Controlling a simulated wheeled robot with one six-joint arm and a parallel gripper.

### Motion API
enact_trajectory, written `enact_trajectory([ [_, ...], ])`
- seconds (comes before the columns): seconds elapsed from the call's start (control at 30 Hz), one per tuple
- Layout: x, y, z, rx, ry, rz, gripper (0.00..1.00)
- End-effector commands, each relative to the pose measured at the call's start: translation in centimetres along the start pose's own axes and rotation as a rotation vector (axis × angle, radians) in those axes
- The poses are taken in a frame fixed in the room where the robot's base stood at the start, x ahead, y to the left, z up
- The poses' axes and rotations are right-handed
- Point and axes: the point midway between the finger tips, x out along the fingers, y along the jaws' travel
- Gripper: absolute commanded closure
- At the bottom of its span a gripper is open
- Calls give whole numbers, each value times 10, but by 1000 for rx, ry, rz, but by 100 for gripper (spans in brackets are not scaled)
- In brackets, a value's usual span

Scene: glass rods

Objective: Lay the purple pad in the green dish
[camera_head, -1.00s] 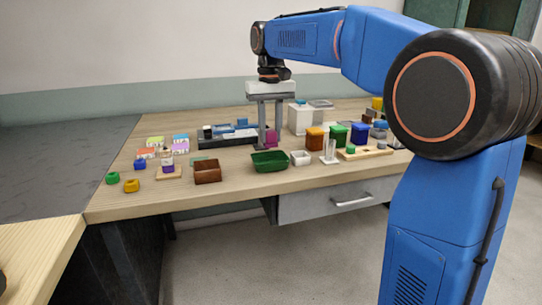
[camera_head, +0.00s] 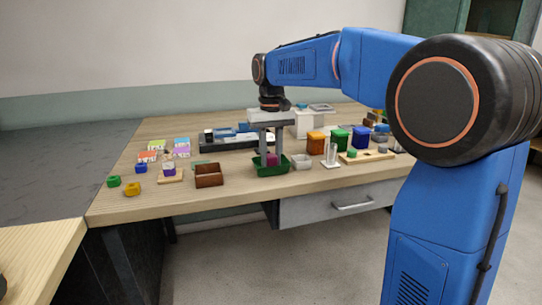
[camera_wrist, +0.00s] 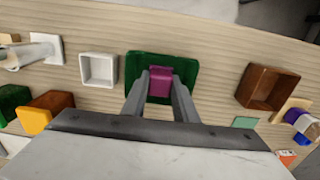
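The purple pad (camera_head: 271,160) is between the two fingertips of my gripper (camera_head: 271,156), which is shut on it. In the wrist view the pad (camera_wrist: 160,83) shows between the fingers (camera_wrist: 160,88), over the middle of the green dish. The green dish (camera_head: 287,170) is a shallow open tray near the table's front edge. It also shows in the wrist view (camera_wrist: 190,62). The fingers reach down to the dish's opening in the head view. I cannot tell whether the pad touches the dish floor.
A brown box (camera_head: 208,181) stands left of the dish and a small white box (camera_head: 301,162) close on its right. A clear cylinder on a white base (camera_head: 331,158) stands further right. Orange (camera_head: 315,144), green (camera_head: 339,141) and blue (camera_head: 361,139) containers stand behind.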

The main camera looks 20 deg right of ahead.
Motion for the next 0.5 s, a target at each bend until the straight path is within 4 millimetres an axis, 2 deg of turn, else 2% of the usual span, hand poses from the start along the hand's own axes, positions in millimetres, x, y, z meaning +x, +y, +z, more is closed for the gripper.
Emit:
enact_trajectory([
  [0.03, 0, 0, 0, 0, 0, 0, 65],
  [0.07, 0, 0, 0, 0, 0, 0, 57],
  [0.1, 0, 0, 0, 0, 0, 0, 55],
  [0.37, -1, 0, 0, 0, 0, 0, 55],
  [0.5, -8, 0, 0, 0, 1, 0, 55],
])
